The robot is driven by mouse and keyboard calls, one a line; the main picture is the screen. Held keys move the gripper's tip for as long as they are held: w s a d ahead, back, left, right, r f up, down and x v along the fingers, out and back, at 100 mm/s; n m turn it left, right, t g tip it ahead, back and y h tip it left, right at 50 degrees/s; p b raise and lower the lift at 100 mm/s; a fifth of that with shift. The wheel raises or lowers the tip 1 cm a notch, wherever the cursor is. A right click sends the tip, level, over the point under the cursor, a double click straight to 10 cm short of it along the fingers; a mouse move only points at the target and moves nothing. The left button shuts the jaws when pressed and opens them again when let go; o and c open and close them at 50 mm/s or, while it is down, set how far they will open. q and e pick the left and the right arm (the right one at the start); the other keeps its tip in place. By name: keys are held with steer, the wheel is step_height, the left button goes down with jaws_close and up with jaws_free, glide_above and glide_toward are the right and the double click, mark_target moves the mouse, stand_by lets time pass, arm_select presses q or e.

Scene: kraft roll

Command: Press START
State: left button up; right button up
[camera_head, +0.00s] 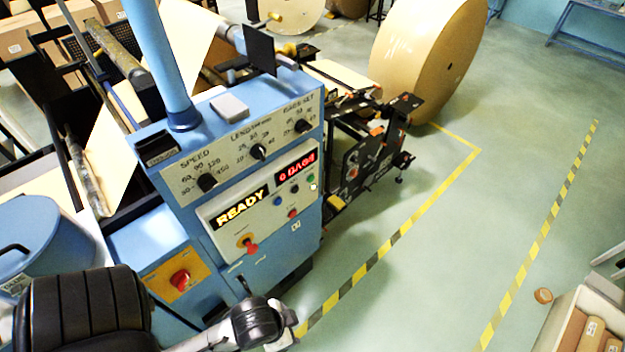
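The blue control console (258,265) stands left of centre, with a tilted upper panel and a front panel. Its displays read READY (242,207) in amber and red digits (296,167). Below and beside the digits is a cluster of small buttons: a blue one (278,201), a green one (295,189), a red one (292,213) and a pale one (312,186). Their labels are too small to read, so I cannot tell which is START. The end of my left arm (257,322) is low in front of the console, apart from the buttons; its finger opening is unclear. My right gripper is not visible.
A red-and-yellow switch (249,244) and a red knob on a yellow plate (180,280) are on the console front. Black dials (258,151) sit above. A large kraft roll (420,55) stands behind.

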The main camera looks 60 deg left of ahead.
arm_select(q)
jaws_close()
stand_by(0.4)
stand_by(1.0)
